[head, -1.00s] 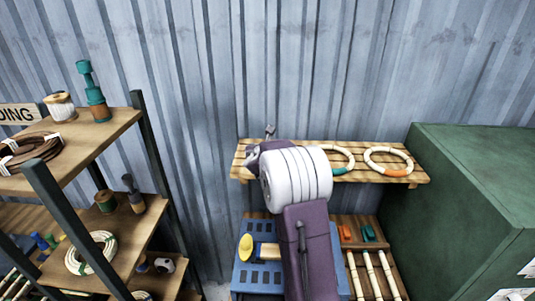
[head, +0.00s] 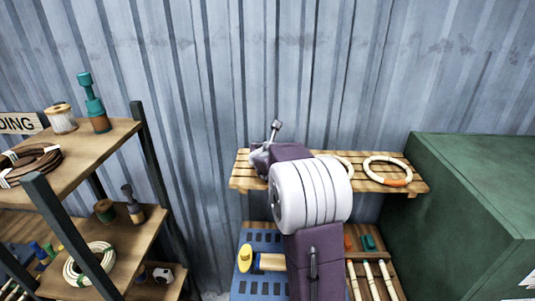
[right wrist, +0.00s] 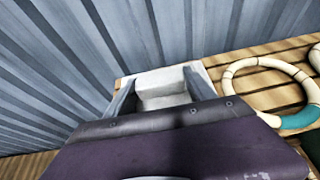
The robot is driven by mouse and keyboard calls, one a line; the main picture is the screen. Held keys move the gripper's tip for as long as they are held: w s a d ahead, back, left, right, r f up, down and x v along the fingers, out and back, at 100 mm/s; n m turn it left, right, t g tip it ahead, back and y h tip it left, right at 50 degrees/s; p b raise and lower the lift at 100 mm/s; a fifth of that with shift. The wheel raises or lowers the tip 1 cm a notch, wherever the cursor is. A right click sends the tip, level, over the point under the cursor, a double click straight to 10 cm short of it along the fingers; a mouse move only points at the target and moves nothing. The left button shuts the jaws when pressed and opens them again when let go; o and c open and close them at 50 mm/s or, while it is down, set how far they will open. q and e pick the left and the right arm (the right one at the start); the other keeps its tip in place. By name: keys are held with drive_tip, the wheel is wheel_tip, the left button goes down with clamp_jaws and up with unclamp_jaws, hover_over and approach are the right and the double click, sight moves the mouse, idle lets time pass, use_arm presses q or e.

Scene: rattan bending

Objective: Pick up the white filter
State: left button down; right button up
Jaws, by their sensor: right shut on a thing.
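The white filter appears in the right wrist view as a pale block (right wrist: 165,92) between the two grey fingers of my right gripper (right wrist: 160,80). The gripper is shut on it. In the head view my right gripper (head: 268,148) is at the left end of the slatted wooden shelf (head: 242,172), with a grey finger-like piece pointing up. My purple arm and white wrist joint hide much of the shelf's middle, and the filter is hard to make out there. My left gripper is not in view.
Pale rings (head: 388,170) lie on the shelf's right part. Below are a blue slotted tray (head: 262,285) with a yellow-ended tool and a rack of pale rods (head: 370,280). A green cabinet (head: 470,200) stands right, a loaded shelf unit (head: 120,150) left. A corrugated wall is behind.

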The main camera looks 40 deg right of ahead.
drive_tip(key=s+r+p, duration=0.1)
drive_tip(key=s+r, duration=0.4)
drive_tip(key=s, duration=0.4)
drive_tip(key=shift+s+d+r, duration=0.25)
drive_tip(key=shift+d, duration=0.05)
